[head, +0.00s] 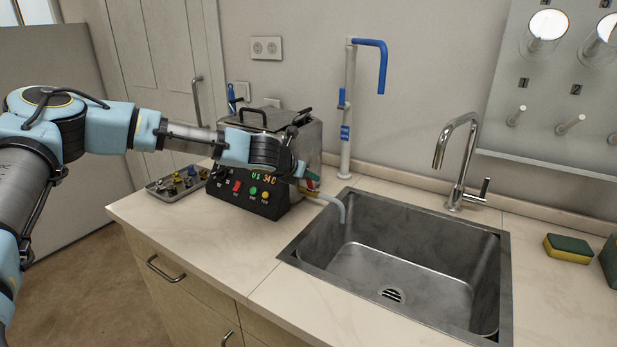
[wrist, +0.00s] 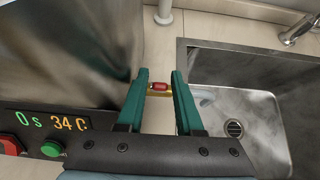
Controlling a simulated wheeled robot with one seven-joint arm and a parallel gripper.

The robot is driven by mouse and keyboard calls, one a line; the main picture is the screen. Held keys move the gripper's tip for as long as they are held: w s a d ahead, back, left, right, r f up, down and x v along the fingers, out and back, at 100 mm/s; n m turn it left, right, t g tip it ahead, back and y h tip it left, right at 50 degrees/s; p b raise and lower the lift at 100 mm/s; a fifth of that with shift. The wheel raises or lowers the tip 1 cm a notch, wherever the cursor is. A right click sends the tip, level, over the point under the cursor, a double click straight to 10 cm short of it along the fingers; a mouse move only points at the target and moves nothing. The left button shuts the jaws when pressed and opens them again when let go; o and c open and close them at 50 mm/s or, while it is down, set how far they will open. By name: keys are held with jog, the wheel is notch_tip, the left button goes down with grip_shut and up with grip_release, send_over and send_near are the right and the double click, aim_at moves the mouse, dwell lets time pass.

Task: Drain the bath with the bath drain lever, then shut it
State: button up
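The bath (head: 299,140) is a steel box with a black front panel and a lidded top, on the counter left of the sink; its flank also shows in the wrist view (wrist: 75,45). Its display reads 0 s and 34 C. The red bath drain lever (wrist: 160,86) sits on a brass valve at the bath's right side. My gripper (wrist: 160,73) is open, its teal fingers on either side of the lever with gaps visible. In the head view my gripper (head: 308,178) mostly hides the lever. I cannot tell whether the valve is open.
A pale drain hose (head: 334,201) runs from the valve over the rim of the sink (head: 400,262). A chrome faucet (head: 460,160) and a tall blue-handled tap (head: 348,110) stand behind. A tray of small parts (head: 168,190) lies left; a sponge (head: 568,249) lies right.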

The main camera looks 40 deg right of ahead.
jog(key=b+v, duration=0.3)
jog(key=v, duration=0.7)
jog(key=shift+a, duration=0.15)
jog(key=shift+r, duration=0.1)
